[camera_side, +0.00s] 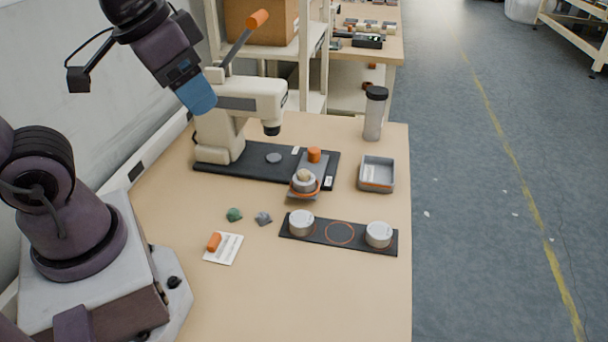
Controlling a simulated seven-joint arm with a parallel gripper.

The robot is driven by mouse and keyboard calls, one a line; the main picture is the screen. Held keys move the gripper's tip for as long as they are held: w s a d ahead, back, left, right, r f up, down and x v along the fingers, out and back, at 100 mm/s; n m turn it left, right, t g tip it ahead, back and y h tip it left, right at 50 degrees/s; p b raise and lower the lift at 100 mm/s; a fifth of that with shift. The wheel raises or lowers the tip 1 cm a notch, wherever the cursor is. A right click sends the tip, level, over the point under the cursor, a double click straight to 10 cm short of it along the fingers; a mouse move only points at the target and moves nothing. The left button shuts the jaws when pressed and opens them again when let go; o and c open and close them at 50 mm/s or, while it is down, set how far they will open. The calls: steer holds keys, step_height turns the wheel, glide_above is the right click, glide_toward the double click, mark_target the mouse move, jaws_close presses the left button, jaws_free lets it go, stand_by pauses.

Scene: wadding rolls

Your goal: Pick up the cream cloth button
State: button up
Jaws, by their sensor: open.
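A small cream, rounded piece (303,175), which looks like the cream cloth button, sits on top of a grey round holder (304,186) at the front end of the press's sliding part. My gripper (199,106) has blue fingers and hangs high at the upper left, above and left of the press and well apart from the cream piece. It points down and to the right. The gap between its fingers is hard to see from this side, and nothing shows held in it.
The cream press (240,105) with its raised orange-tipped lever stands behind the holder. A grey tray (377,173) and a tumbler (375,115) are at right. A dark strip (322,239) bears two round tins. Green and grey scraps and a card lie in front. The near table is clear.

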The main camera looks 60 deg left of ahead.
steer(key=w+a+f+m+g, duration=0.25)
steer(key=w+f, duration=0.25)
steer(key=w, duration=0.3)
steer(key=m+g+y, duration=0.1)
steer(key=m+g, duration=0.1)
steer(key=m, duration=1.4)
glide_above(304, 172)
steer(key=f, duration=1.7)
steer(key=shift+s+d+f, duration=0.1)
steer(key=shift+s+d, duration=0.05)
steer(key=shift+d, duration=0.05)
steer(key=shift+w+a+f, duration=0.1)
steer(key=shift+f, duration=1.3)
steer(key=shift+w+a+f, duration=0.1)
steer(key=shift+f, duration=1.25)
steer(key=c, duration=1.1)
